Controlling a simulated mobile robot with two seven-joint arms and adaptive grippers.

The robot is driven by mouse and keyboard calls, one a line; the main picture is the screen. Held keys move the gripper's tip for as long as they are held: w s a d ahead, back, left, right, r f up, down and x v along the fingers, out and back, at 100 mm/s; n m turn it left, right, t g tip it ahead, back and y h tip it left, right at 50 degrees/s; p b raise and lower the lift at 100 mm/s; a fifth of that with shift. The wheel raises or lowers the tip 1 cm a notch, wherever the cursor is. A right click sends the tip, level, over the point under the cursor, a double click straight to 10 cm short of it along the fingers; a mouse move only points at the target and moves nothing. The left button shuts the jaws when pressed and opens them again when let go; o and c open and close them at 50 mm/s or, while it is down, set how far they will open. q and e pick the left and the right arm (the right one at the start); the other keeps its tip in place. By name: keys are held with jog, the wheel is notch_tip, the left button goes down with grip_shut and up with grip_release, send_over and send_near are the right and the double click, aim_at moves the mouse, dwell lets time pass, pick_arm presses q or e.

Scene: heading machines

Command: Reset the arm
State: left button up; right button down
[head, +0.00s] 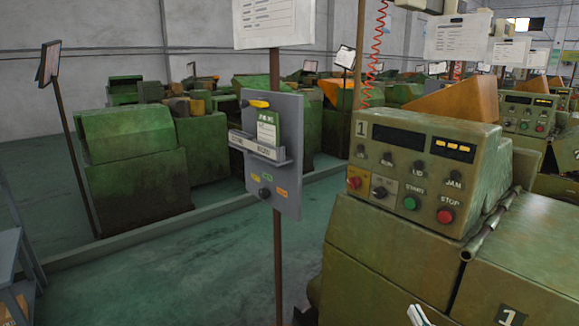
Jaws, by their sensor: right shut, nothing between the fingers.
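My right gripper (420,314) shows only as a pale tip at the bottom edge, in front of the green machine numbered 1 (345,255). It is shut and empty, and the rest of it is cut off by the frame. It looks apart from the machine's control panel, which is above it, but its distance from the machine front is hard to tell. My left gripper is not in view.
The control panel (400,165) has a green START button (410,203) and a red STOP button (445,215). A grey board (287,195) on a thin post (278,265) stands left of the machine. Green floor (180,270) is open at lower left, beside a shelf (12,265).

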jog(key=s+a+f+n+g, duration=0.2)
jog(key=s+a+f+g, duration=0.2)
jog(key=s+f, duration=0.6)
jog(key=s+a+f+n+g, duration=0.1)
jog(key=s+a+f+g, duration=0.3)
jog(key=s+f, duration=0.7)
notch_tip(320, 180, down, 4)
jog(key=shift+s+a+f+n+g+y+p, duration=0.2)
jog(key=shift+a+f+n+g+y+p, duration=0.15)
jog(key=shift+a, duration=0.4)
jog(key=shift+r, duration=0.1)
